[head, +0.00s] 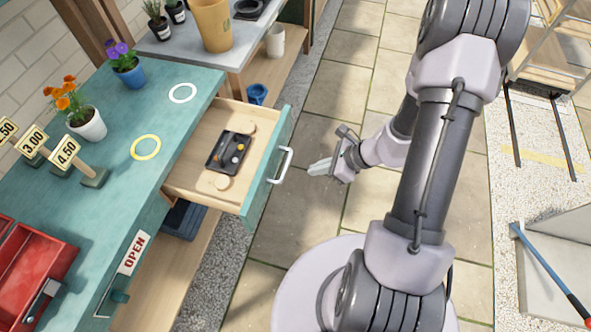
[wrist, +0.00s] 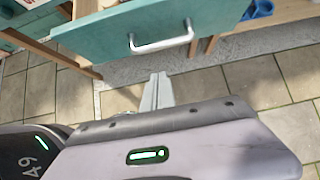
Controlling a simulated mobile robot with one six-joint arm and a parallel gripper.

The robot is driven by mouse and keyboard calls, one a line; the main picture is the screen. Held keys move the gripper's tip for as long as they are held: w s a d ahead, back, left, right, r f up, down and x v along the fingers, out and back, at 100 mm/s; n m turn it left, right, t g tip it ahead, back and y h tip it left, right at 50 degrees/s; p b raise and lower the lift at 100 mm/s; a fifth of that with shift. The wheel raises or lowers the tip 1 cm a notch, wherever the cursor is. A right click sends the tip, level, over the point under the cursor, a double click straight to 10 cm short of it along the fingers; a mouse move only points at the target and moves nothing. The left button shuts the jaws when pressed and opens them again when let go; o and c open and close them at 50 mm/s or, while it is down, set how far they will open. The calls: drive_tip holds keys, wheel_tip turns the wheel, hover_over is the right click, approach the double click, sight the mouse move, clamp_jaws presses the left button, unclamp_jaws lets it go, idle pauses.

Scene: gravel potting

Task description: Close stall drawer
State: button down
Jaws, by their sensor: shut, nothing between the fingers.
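The stall drawer (head: 183,180) is pulled out from the teal stall counter (head: 117,160) in the head view. Its teal front has a silver bar handle (head: 283,165), which also shows in the wrist view (wrist: 161,46). Inside the drawer lie a dark tray (head: 217,163) with small round items and a few pale round pieces. My gripper (head: 319,168) is shut and empty, a little to the right of the handle and apart from it. In the wrist view, my gripper (wrist: 160,78) points toward the drawer front, with the handle just beyond the fingertips.
On the counter stand flower pots (head: 89,124), price signs (head: 66,151) and a red cash box (head: 33,272). A blue-handled tool (head: 548,268) is at the far right.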

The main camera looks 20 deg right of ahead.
drive_tip(key=w+a+f+b, duration=0.2)
drive_tip(key=w+a+f, duration=0.1)
drive_tip(key=a, duration=0.2)
drive_tip(key=shift+w+f, duration=0.25)
drive_tip(key=shift+w, duration=0.1)
drive_tip(key=shift+a, duration=0.1)
